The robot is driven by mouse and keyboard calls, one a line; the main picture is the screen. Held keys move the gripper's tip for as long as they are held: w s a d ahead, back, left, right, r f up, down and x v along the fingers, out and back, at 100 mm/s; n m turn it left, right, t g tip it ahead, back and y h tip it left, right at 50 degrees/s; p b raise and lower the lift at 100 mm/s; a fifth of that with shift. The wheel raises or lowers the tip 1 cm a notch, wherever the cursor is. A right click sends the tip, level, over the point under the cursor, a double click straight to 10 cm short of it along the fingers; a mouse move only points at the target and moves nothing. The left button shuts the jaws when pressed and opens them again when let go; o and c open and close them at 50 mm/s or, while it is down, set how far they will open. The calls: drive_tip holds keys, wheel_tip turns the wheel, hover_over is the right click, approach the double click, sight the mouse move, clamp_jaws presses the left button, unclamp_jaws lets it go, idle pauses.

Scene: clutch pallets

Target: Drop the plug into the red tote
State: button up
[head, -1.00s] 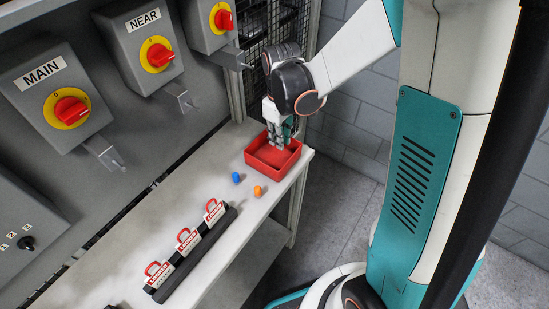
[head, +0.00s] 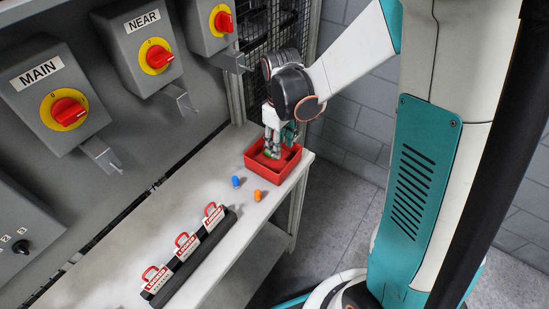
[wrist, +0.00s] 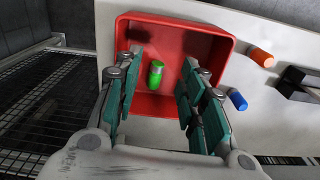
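The red tote (head: 272,170) stands at the far end of the bench, and its inside fills the middle of the wrist view (wrist: 190,19). My gripper (head: 274,152) points down over the tote. In the wrist view my gripper (wrist: 163,64) has its fingers well apart, with nothing between them touched. A green plug (wrist: 156,74) shows between the fingers, clear of both, inside the tote's outline; it appears to be on the tote floor, though its exact height is hard to tell.
A blue plug (head: 236,182) and an orange plug (head: 258,195) lie on the bench in front of the tote. A black rack with red padlocks (head: 185,262) is nearer. Switch boxes (head: 60,98) hang on the panel at left, with metal brackets (head: 180,99) jutting out.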

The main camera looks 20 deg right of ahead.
wheel_tip(320, 180, up, 12)
drive_tip(key=shift+f, duration=0.25)
drive_tip(key=shift+s, duration=0.1)
idle(0.4)
drive_tip(key=s+r+m+t+b, duration=0.2)
drive_tip(key=s+m+t, duration=0.4)
drive_tip(key=s, duration=0.8)
drive_tip(key=shift+s+r+t, duration=0.4)
drive_tip(key=shift+t, duration=0.2)
